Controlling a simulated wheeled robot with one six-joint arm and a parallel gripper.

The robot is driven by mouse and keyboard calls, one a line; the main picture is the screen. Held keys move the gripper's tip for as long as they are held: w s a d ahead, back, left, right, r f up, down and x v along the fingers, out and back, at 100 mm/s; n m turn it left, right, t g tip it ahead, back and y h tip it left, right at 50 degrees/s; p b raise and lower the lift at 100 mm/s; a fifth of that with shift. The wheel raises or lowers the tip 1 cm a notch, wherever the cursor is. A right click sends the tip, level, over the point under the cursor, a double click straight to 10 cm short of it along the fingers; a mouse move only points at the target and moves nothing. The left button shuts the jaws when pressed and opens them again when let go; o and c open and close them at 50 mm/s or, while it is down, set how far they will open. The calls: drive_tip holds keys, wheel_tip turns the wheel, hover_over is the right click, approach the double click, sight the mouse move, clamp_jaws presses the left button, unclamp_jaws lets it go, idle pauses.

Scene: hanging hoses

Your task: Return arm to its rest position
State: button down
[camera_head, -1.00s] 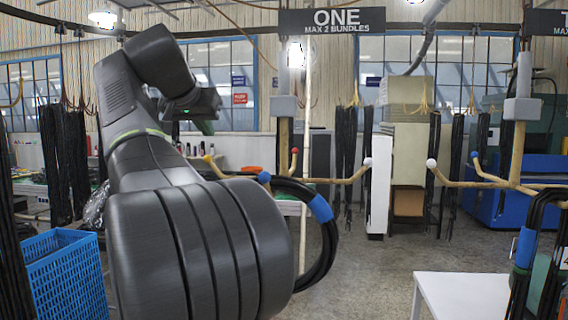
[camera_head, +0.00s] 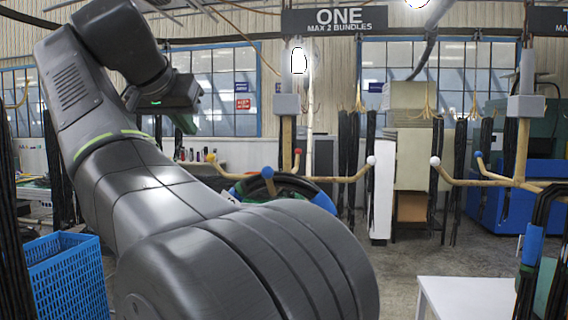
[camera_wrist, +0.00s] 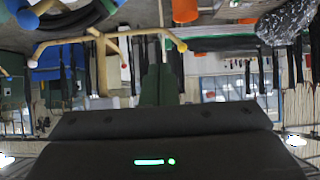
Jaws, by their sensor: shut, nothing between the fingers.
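My arm fills the left and lower middle of the head view, folded up to the wrist at upper left. My gripper (camera_head: 187,125) shows there as a small dark green piece below the wrist. In the wrist view my gripper (camera_wrist: 160,72) has its green fingers together with nothing between them. It is apart from the hoses and the rack. A black hose bundle (camera_head: 292,184) with a blue band hangs on the rack under the sign ONE (camera_head: 338,19). My arm hides its lower part.
A blue crate (camera_head: 66,275) stands at lower left. A white table (camera_head: 468,298) is at lower right. A second rack (camera_head: 520,150) with a banded hose bundle (camera_head: 533,245) is at right. Dark hoses hang at the left edge. Floor is open between rack and table.

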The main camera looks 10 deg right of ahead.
drive_tip(key=shift+s+a, duration=0.2)
drive_tip(key=shift+s, duration=0.5)
drive_tip(key=shift+w, duration=0.1)
drive_tip(key=w+d+p, duration=0.2)
drive_tip(key=w+d, duration=0.1)
drive_tip(key=w, duration=0.7)
drive_tip(key=shift+s, duration=0.15)
